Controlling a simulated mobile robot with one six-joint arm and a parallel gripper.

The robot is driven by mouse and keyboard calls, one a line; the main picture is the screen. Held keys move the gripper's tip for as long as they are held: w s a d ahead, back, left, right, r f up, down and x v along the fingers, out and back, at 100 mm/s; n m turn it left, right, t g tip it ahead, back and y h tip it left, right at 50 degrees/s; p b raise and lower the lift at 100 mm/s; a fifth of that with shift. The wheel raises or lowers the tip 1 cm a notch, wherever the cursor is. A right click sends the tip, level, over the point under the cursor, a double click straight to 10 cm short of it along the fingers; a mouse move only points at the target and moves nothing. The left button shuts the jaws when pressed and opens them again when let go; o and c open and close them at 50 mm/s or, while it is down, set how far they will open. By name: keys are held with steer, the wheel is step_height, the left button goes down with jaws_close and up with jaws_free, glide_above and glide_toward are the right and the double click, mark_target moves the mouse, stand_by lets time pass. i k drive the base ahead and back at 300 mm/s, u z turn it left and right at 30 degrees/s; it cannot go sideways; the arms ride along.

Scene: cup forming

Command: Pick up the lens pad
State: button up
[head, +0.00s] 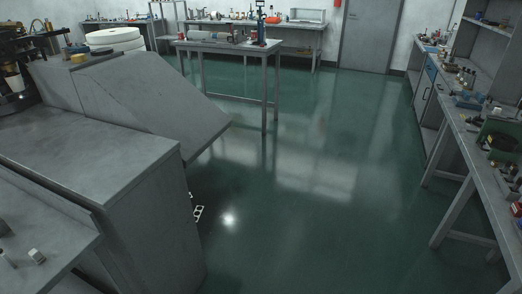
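I cannot single out a lens pad in the head view. Small items on the benches are too small to name surely. A small pale block (37,256) sits on a grey ledge at the lower left. A small yellow item (78,57) lies on the machine's top edge at the upper left. My gripper is not in view.
A grey machine (90,150) with a sloping plate (150,98) fills the left. White rolls (114,36) stand behind it. A table (222,47) with tools stands mid-back. A cluttered bench (470,140) lines the right. Green floor (320,200) is clear between.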

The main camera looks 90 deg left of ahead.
mark_target(38, 258)
steer(key=k, duration=0.1)
steer(key=u, duration=3.65)
steer(key=k, duration=0.1)
steer(key=u, duration=0.9)
steer(key=i, duration=1.65)
steer(key=u, duration=0.05)
